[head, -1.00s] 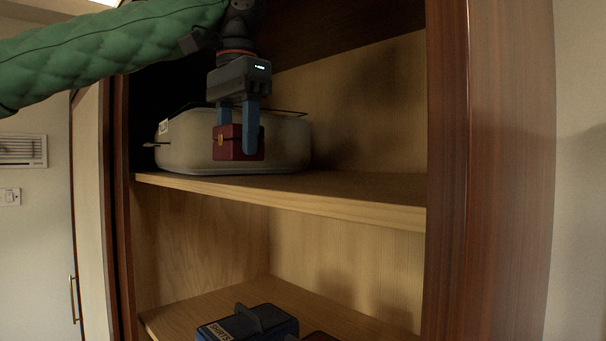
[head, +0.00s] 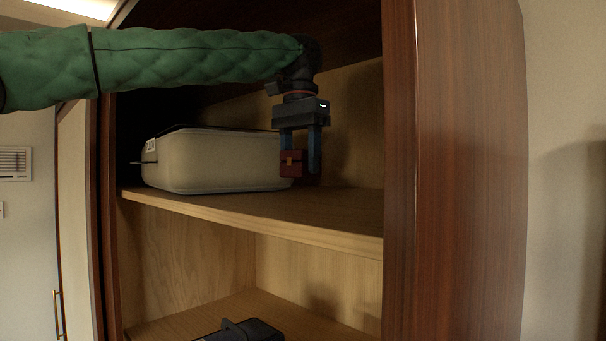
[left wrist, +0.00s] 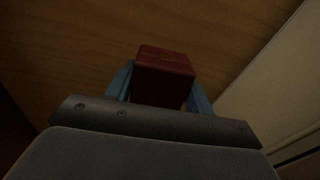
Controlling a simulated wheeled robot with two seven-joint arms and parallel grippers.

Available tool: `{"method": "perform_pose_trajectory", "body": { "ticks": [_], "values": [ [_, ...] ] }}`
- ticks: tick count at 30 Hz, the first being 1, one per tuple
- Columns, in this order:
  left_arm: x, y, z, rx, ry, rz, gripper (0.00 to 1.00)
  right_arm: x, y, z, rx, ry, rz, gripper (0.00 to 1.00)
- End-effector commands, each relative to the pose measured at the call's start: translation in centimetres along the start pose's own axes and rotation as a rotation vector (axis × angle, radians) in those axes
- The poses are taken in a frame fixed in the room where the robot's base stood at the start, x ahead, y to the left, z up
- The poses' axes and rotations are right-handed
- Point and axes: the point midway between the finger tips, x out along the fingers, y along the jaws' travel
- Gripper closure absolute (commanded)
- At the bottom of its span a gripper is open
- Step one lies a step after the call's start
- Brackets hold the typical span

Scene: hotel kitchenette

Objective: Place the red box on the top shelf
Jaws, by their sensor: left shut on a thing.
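The red box (head: 291,164) is small and dark red with a yellowish clasp. My left gripper (head: 300,160) is shut on it and points down inside the cabinet. In the head view the box hangs just above the top shelf (head: 330,213), right of a cream case. Whether its underside touches the shelf I cannot tell. In the left wrist view the red box (left wrist: 163,75) sits between the two blue fingers of the left gripper (left wrist: 160,85), with wood behind it. My right gripper is not in view.
The cream case (head: 215,160) fills the left part of the top shelf. The cabinet's right side panel (head: 455,170) stands close to the right of the arm. Shelf room is free in front and to the right. A dark object (head: 245,331) lies on the lower shelf.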

Motion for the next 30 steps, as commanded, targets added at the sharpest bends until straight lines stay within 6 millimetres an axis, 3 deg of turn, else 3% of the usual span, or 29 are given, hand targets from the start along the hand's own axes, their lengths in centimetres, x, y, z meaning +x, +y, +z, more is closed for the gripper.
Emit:
{"method": "perform_pose_trajectory", "body": {
  "ticks": [3, 12, 25, 26, 29, 30],
  "values": [
    [-0.1, 0.1, -1.0, 0.000, 0.001, -0.002, 0.72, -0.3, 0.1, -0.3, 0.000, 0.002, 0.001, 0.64],
    [3.1, 0.0, -0.9, 0.000, 0.001, -0.002, 0.72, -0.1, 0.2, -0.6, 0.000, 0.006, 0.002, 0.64],
    [3.8, 0.0, -0.9, 0.000, 0.000, 0.001, 0.72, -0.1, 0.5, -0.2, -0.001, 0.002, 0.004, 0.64],
    [3.8, 0.0, -0.9, 0.001, 0.000, 0.001, 0.46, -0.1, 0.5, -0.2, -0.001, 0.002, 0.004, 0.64],
    [3.7, 0.0, -0.9, 0.000, 0.000, 0.000, 0.26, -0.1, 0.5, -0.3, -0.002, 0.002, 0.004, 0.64],
    [3.7, 0.0, -0.9, 0.000, 0.000, 0.000, 0.26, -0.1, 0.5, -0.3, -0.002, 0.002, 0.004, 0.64]
  ]
}}
